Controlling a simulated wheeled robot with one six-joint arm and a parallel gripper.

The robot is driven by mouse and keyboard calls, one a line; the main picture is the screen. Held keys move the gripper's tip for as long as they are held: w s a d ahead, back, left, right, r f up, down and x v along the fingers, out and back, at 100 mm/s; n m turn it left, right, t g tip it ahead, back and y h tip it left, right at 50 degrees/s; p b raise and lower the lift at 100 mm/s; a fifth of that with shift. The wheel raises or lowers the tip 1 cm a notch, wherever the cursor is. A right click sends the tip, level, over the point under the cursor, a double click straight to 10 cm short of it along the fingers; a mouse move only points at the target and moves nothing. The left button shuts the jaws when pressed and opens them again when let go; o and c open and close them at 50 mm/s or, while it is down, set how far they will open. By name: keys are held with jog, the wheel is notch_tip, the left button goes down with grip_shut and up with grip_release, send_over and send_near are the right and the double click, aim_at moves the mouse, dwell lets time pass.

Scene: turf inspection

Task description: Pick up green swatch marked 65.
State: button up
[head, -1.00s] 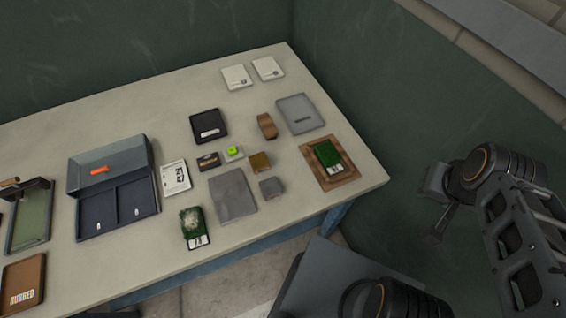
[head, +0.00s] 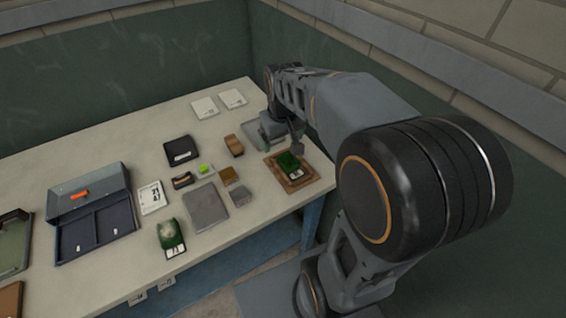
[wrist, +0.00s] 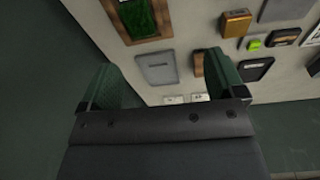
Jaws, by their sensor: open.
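A dark green swatch (head: 288,161) with a white label lies on a brown wooden tray (head: 270,166) at the table's right end. A second green swatch (head: 170,234), with a pale worn patch and a white label, lies near the front edge. My gripper (head: 297,147) is open and empty above the table, just behind the tray. In the wrist view, the green swatch (wrist: 138,16) and wooden tray (wrist: 149,40) are at the top, beyond my open gripper (wrist: 165,82). A grey plate (wrist: 157,68) shows between the fingers.
Left of the tray lie a grey slab (head: 206,207), small blocks (head: 229,176) and a black case (head: 181,151). A blue-grey open box (head: 92,215) stands further left. Two white cards (head: 219,103) lie at the back. Green walls rise behind the table.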

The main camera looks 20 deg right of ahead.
jog(key=w+d+f+g, duration=0.1)
jog(key=w+d+f, duration=0.1)
jog(key=w+d, duration=0.4)
send_over(286, 156)
jog(key=shift+g, duration=0.3)
notch_tip(286, 156, down, 8)
jog(key=shift+d+r+p, duration=0.1)
jog(key=shift+r+p, duration=0.05)
jog(key=shift+p, duration=0.25)
jog(key=shift+a+f+p, duration=0.2)
jog(key=shift+f+p, duration=0.25)
jog(key=shift+f, duration=2.7)
jog(key=shift+c, duration=0.4)
jog(key=c, duration=0.9)
